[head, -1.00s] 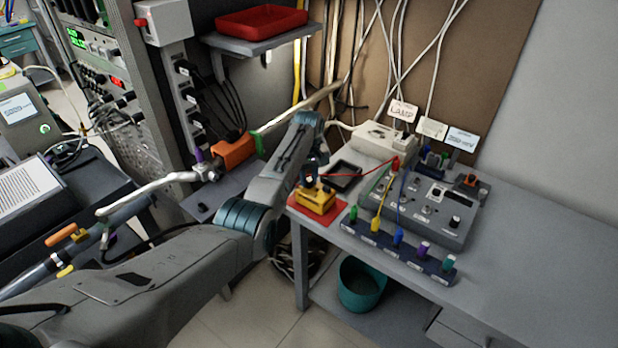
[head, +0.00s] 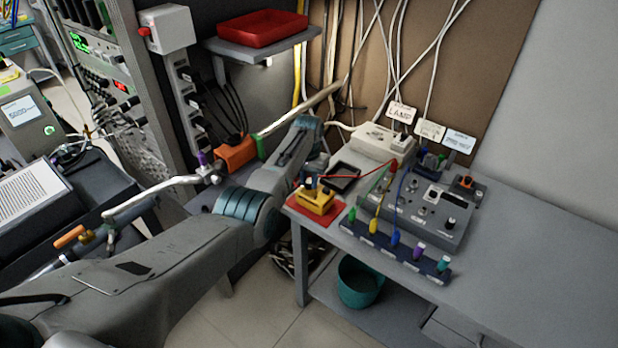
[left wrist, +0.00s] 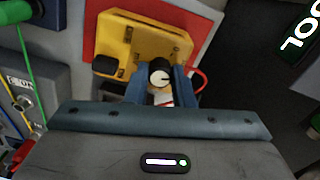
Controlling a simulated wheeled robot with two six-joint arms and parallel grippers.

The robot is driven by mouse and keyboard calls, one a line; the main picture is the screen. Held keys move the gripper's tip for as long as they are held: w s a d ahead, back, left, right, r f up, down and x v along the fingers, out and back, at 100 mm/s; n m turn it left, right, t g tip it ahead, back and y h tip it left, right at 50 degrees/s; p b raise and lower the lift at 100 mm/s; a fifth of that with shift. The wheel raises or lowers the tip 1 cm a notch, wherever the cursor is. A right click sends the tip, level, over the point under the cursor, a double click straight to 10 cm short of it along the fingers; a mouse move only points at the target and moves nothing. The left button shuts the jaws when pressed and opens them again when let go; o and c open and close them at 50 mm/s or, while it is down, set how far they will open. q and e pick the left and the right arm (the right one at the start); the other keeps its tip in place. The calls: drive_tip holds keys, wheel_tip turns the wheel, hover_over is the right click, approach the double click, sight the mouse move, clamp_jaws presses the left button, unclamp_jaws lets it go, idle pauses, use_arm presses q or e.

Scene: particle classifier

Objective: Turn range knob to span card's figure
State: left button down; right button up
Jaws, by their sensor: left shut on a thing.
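A yellow box (head: 318,203) sits on a red mat (head: 302,213) at the near left corner of the bench. In the left wrist view the yellow box (left wrist: 125,38) carries a black knob (left wrist: 160,70) with a white pointer mark. My left gripper (left wrist: 160,84) is shut on this knob, a blue finger on each side. In the head view my left gripper (head: 312,178) is at the box's top, and the knob is mostly hidden. Small white cards (head: 460,141) stand behind the grey console; their figures are too small to read. My right gripper is not in view.
The grey console (head: 430,205) has several knobs and leads. A strip of coloured plugs (head: 395,248) lies along its front. A black tray (head: 343,177) is behind the yellow box. A teal bin (head: 358,284) stands below. The bench's right side is clear.

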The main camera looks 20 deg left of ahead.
sight(309, 181)
use_arm(q)
drive_tip(key=m, duration=0.4)
drive_tip(key=shift+p, duration=0.3)
idle(1.0)
drive_tip(key=c, duration=1.2)
unclamp_jaws()
drive_tip(key=shift+c, duration=0.2)
wheel_tip(309, 181, up, 11)
drive_tip(key=b, duration=0.1)
